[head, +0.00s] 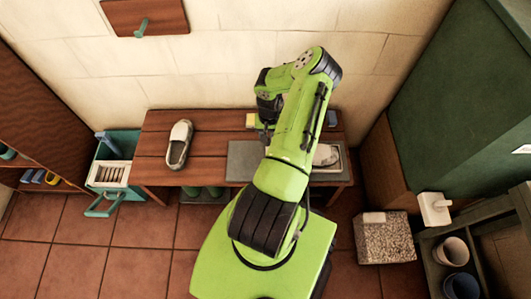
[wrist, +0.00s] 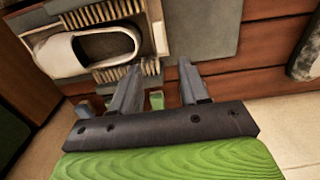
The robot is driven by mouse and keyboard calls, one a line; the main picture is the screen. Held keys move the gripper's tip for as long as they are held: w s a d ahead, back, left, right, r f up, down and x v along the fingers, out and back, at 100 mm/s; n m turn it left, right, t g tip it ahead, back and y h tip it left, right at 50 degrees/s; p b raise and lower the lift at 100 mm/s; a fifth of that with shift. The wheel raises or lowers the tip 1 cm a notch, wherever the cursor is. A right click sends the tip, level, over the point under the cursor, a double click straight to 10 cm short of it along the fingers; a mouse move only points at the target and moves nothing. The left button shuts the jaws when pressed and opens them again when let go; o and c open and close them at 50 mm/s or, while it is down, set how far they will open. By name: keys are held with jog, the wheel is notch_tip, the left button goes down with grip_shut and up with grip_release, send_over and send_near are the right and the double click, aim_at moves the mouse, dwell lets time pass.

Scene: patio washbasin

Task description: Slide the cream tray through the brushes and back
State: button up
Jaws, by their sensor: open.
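The cream tray (wrist: 158,28) shows its pale rim in the wrist view, around a white shoe (wrist: 70,52). A small green piece (wrist: 157,100) shows between the fingers, seemingly unheld. The gripper's tips are hidden by my arm in the head view.
The wooden bench (head: 155,146) holds another white shoe (head: 179,144) at left and a grey plate (head: 241,160) in the middle. A teal drawer unit (head: 118,165) stands left. A speckled block (head: 384,238) and pots (head: 452,251) are at right.

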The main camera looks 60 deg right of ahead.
notch_tip(320, 180, down, 14)
jog(key=b, duration=0.4)
jog(key=shift+c, duration=0.2)
grip_shut()
